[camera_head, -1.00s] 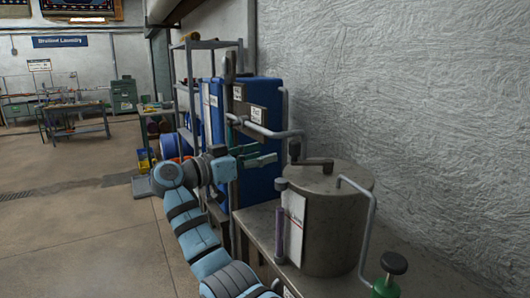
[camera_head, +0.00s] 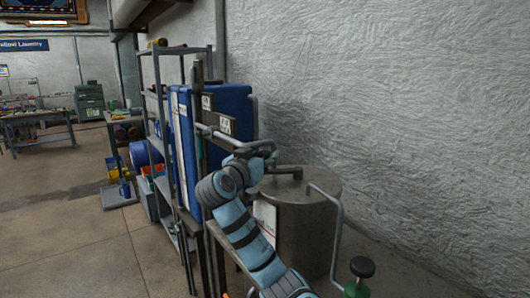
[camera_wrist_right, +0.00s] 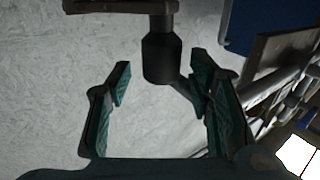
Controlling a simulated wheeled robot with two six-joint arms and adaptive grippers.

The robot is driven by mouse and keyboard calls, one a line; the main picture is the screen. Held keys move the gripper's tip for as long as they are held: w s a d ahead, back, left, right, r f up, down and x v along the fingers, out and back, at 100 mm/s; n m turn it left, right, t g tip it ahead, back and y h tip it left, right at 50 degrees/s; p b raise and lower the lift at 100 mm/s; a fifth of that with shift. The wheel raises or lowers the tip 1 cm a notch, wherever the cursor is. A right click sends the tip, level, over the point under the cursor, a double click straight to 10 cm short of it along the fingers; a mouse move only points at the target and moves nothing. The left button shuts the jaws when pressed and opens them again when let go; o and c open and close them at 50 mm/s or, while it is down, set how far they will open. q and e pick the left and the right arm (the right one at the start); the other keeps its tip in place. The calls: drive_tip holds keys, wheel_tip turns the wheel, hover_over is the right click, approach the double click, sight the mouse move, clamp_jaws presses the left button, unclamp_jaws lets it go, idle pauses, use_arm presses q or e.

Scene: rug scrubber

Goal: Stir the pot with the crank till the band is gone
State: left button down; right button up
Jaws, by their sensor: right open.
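The pot (camera_head: 312,235) is a grey lidded cylinder standing on a bench by the wall. Its dark crank arm (camera_head: 288,171) lies across the lid. My right gripper (camera_head: 265,149) is at the crank's free end, at the pot's left. In the right wrist view, the dark upright crank handle (camera_wrist_right: 160,55) shows between the tips of my open right gripper (camera_wrist_right: 160,88), with space on its left and the right finger close to it. I cannot tell if it touches. I cannot make out a band. My left gripper is out of view.
A blue cabinet (camera_head: 233,118) with pipes stands just left of the pot. A bent grey pipe (camera_head: 337,225) rises over the pot's right side, near a black knob (camera_head: 362,267). The textured wall (camera_head: 400,120) is close behind. Open floor (camera_head: 80,240) lies left.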

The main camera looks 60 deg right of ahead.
drive_tip(key=shift+w+d, duration=0.25)
drive_tip(key=shift+d, duration=0.45)
clamp_jaws()
